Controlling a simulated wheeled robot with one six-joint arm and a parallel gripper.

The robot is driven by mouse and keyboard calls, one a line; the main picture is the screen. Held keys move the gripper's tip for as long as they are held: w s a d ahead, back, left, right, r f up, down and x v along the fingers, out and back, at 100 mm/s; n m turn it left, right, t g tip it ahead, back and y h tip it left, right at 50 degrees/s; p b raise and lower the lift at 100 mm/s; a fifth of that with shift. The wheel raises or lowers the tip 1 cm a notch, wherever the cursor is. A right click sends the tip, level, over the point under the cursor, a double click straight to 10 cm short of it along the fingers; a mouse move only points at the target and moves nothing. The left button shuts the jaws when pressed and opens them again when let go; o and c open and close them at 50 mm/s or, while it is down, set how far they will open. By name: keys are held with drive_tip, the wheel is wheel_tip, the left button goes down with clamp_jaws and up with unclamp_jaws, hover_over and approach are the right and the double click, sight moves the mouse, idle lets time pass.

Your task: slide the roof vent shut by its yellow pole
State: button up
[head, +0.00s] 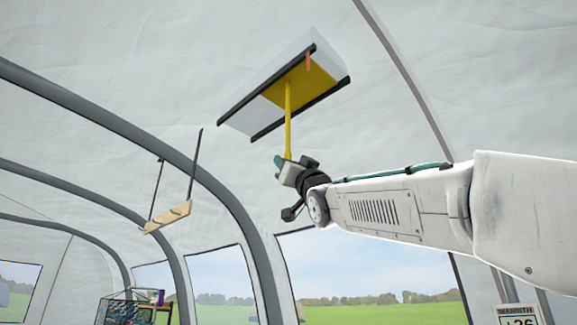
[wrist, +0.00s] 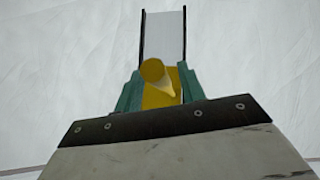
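The roof vent (head: 262,114) is in the sloping tent ceiling, with two black rails and a yellow panel (head: 300,84) at its upper right part. The lower left part between the rails is pale and not covered by the panel. The yellow pole (head: 288,120) hangs straight down from the panel. My gripper (head: 284,163) is at the pole's lower end. In the wrist view the pole (wrist: 153,71) shows nearly end-on between my teal fingers (wrist: 160,78). The fingers are apart, with a gap showing beside the pole; contact with the left finger is unclear.
An orange marker (head: 308,62) is at the vent's upper right rail. A wire basket (head: 122,312) stands low at left. The air around the pole is clear.

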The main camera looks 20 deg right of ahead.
drive_tip(key=a+v, duration=0.1)
drive_tip(key=v, duration=0.6)
drive_tip(key=shift+s+d+f, duration=0.3)
drive_tip(key=shift+d+f, duration=0.05)
drive_tip(key=shift+d, duration=0.15)
drive_tip(key=w+d+f+m+g+h, duration=0.2)
drive_tip(key=w+f+g+h, duration=0.15)
drive_tip(key=f, duration=0.45)
drive_tip(key=w+d+f+m+g+h, duration=0.2)
drive_tip(key=w+f+g+h, duration=0.15)
drive_tip(key=f, duration=0.55)
drive_tip(key=s+f+g, duration=0.3)
drive_tip(key=f, duration=0.6)
drive_tip(key=s+f+g, duration=0.2)
drive_tip(key=f+g, duration=0.2)
drive_tip(key=f, duration=0.5)
drive_tip(key=s+a+f+n+g+y, duration=0.1)
drive_tip(key=s+f+g, duration=0.4)
drive_tip(key=s+f, duration=0.8)
drive_tip(key=s+a+f+n+g+y, duration=0.1)
drive_tip(key=s+a+f+g, duration=0.3)
drive_tip(key=s+f, duration=0.9)
drive_tip(key=shift+a+f+g+y, duration=0.2)
drive_tip(key=shift+f+g+y, duration=0.25)
drive_tip(key=shift+g, duration=0.75)
